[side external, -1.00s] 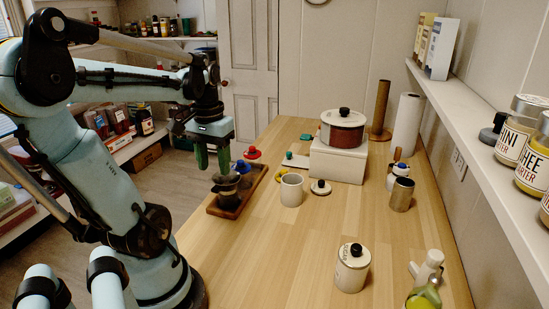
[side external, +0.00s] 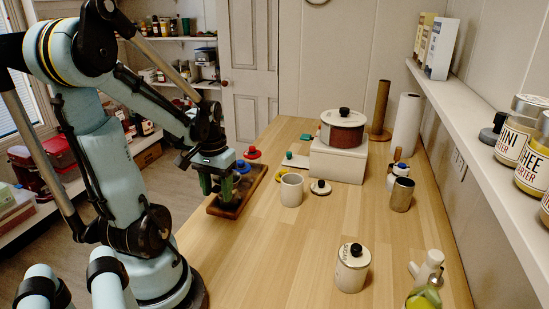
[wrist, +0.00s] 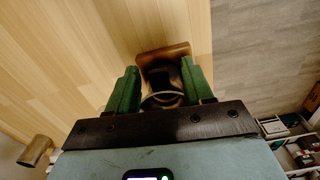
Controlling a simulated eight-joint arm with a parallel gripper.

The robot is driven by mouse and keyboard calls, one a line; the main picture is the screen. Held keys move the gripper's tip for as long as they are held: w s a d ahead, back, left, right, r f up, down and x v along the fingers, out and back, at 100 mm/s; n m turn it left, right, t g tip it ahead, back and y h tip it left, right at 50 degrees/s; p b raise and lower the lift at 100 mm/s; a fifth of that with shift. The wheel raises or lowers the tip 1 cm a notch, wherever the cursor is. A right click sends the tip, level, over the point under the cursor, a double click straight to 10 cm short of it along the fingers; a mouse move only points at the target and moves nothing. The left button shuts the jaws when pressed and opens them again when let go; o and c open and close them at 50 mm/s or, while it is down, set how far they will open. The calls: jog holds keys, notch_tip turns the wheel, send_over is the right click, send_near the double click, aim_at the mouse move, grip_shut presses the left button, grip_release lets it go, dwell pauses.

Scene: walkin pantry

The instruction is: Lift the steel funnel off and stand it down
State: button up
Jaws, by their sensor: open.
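The steel funnel (wrist: 162,98) shows in the wrist view as a round, pale-rimmed, dark-centred shape between my fingers. It is at the near end of a wooden tray (side external: 225,212); what it rests on is hard to make out. My gripper (side external: 216,190) is open, with its green fingers lowered around the funnel's place and largely hiding it in the side view. In the wrist view my gripper (wrist: 160,80) has one finger on each side of the rim. I cannot tell whether either finger touches it.
Blue (side external: 243,167) and red (side external: 252,154) topped items stand farther along the tray. The table's front middle is clear.

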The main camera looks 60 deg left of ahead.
jog(key=shift+f, duration=0.1)
grip_shut()
dwell(0.3)
jog(key=shift+r, duration=0.85)
jog(key=w+d+r, duration=0.3)
jog(key=d+r, duration=0.8)
jog(key=r, duration=0.1)
jog(key=shift+w+r, duration=0.15)
jog(key=shift+w, duration=0.15)
jog(key=shift+d, duration=0.1)
